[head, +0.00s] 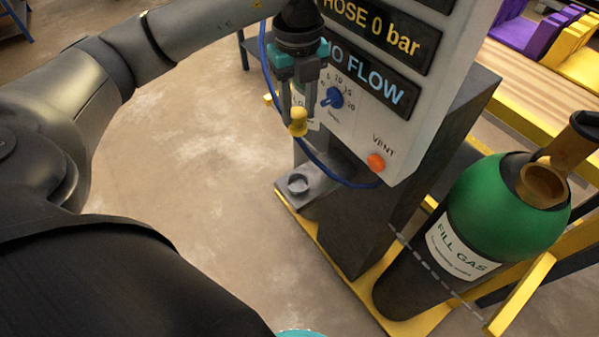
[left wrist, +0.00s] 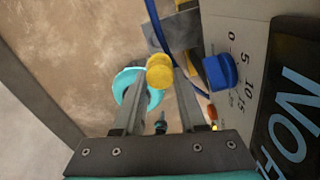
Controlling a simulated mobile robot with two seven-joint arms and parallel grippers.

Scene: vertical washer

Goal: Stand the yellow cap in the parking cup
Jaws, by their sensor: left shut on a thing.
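The yellow cap (head: 297,121) hangs between the fingertips of my left gripper (head: 299,108), which is shut on it in front of the panel. The left wrist view also shows the cap (left wrist: 160,72) at the finger ends. The parking cup (head: 298,184) is a small round grey holder on the ledge at the foot of the panel. In the head view it lies below the cap, with a clear gap between them. I cannot make out the cup's opening in the left wrist view. My right gripper is not identifiable in either view.
A blue hose (head: 316,160) loops close behind my left gripper. A blue knob (head: 334,97) and an orange vent button (head: 376,162) are on the panel. A green gas cylinder (head: 512,201) stands at right. The floor (head: 210,160) left of the ledge is clear.

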